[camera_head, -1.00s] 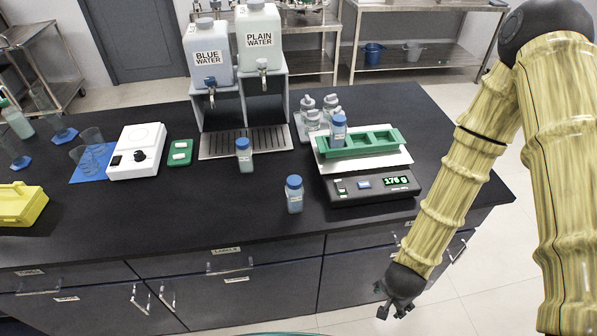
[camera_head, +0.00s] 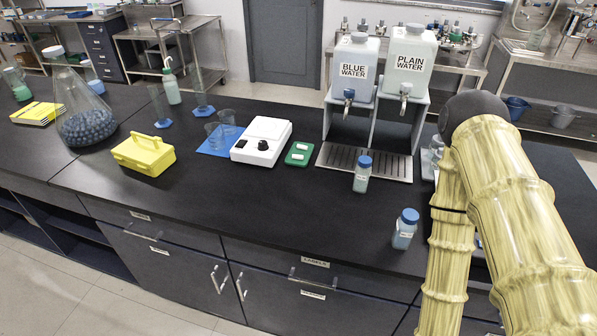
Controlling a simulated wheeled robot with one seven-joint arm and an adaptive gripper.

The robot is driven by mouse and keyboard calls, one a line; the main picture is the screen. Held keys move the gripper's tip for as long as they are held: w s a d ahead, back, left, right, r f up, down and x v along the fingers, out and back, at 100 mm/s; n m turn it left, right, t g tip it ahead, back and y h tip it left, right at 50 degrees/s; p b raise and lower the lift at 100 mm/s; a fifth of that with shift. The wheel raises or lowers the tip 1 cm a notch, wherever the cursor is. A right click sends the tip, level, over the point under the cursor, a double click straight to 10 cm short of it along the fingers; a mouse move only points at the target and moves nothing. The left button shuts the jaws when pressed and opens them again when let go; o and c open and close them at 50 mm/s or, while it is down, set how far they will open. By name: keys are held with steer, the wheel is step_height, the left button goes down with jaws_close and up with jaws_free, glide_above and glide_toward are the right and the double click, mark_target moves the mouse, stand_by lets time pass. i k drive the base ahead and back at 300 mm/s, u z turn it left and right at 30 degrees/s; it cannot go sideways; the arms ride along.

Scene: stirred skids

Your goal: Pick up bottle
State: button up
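Two small blue-capped bottles with pale labels stand upright on the black bench. One bottle (camera_head: 362,175) is just in front of the drip tray. The other bottle (camera_head: 404,230) is nearer the bench's front edge, just left of my arm. My gripper is out of the picture below the frame; only my yellow arm shows, along the right side.
Two dispensers, blue water (camera_head: 351,70) and plain water (camera_head: 408,62), stand on a rack at the back. A white stirrer (camera_head: 262,141), a yellow case (camera_head: 144,155) and a large flask (camera_head: 85,121) are further left. Bare bench lies at front middle.

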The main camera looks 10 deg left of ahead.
mark_target(362, 175)
steer(key=u, duration=2.45)
steer(key=k, duration=1.15)
steer(key=z, duration=1.1)
steer(key=i, duration=0.5)
